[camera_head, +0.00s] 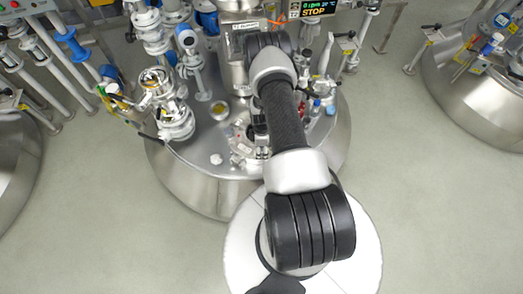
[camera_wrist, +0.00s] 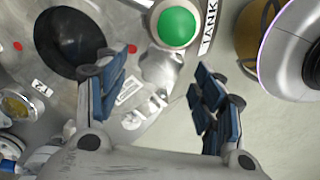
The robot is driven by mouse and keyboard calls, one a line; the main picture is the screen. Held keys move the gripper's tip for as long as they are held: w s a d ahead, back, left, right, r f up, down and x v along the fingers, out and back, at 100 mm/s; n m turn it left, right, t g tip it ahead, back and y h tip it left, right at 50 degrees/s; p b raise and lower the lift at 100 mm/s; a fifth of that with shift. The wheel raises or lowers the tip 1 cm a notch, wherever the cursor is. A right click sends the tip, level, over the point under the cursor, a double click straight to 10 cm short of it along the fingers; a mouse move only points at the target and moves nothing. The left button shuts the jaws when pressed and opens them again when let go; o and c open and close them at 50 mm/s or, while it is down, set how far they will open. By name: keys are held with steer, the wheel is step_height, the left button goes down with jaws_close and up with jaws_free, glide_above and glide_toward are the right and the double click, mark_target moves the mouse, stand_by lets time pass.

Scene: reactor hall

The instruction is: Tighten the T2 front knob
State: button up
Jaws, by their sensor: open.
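In the wrist view a silver-grey lobed knob (camera_wrist: 160,68) sits on the metal tank lid, just below a green round cap. I cannot read a label that names it as the T2 front knob. My gripper (camera_wrist: 158,88) is open, with its blue-padded fingers apart on the left and right. The knob shows between and a little beyond the fingertips, and no contact is visible. In the head view my arm covers most of the gripper and the area under it. A small pale lobed knob (camera_head: 217,159) also shows on the lid, left of the arm.
A green cap (camera_wrist: 177,27) beside a "TANK" label and a black round part (camera_wrist: 70,42) are close to the fingers. Glass fittings (camera_head: 172,110) crowd the left of the steel tank (camera_head: 195,185). A display (camera_head: 320,8) reads STOP.

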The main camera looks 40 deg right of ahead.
steer(key=shift+f, duration=0.55)
